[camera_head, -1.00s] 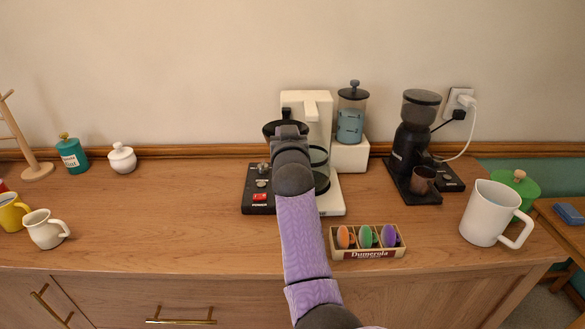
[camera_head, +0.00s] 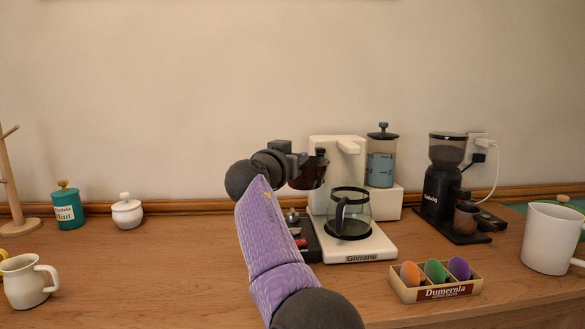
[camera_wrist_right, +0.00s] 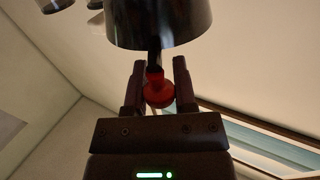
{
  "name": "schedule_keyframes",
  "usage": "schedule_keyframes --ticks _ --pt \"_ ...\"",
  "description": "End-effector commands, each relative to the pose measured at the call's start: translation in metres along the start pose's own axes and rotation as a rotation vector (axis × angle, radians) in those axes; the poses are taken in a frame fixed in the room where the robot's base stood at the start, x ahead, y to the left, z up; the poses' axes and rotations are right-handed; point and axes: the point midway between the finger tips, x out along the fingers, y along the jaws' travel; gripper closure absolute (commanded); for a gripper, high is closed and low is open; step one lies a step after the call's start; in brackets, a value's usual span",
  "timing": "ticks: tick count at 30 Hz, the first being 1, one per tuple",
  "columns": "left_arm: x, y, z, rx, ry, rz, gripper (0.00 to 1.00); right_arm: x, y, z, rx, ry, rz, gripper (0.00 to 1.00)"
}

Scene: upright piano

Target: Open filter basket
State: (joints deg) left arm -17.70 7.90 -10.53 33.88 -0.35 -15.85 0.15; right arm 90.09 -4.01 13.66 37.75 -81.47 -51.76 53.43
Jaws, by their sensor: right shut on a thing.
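The dark brown filter basket (camera_head: 311,174) with a black top sits swung out to the left of the white coffee maker (camera_head: 336,185), clear of the spout and of the space above the glass carafe (camera_head: 350,216). My right gripper (camera_head: 297,162) comes in from the left of the basket and is shut at its side. In the right wrist view, the gripper (camera_wrist_right: 160,65) holds the basket's thin dark handle, with a red piece (camera_wrist_right: 158,94) between its fingers and the dark basket (camera_wrist_right: 160,22) beyond. My left gripper is not in view.
A box of colored capsules (camera_head: 434,292) lies in front. A cream jug (camera_head: 22,284) is at the left. The counter left of my arm is mostly clear.

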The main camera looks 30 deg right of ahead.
Motion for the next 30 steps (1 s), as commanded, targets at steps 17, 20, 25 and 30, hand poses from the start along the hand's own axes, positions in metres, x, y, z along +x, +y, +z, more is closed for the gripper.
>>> schedule_keyframes --ticks 17,20,25,30 --pt "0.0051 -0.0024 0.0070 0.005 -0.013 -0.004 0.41 0.0019 -0.0003 0.0049 -0.005 -0.012 0.057 1.00" --pt "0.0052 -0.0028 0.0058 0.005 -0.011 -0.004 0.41 0.0019 -0.0002 0.0049 -0.005 -0.012 0.056 1.00" --pt "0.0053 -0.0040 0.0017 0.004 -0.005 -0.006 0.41 0.0020 -0.0002 0.0045 -0.004 -0.012 0.056 0.53" --pt "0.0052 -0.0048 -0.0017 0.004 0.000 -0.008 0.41 0.0017 -0.0003 0.0025 -0.003 -0.008 0.055 0.33"
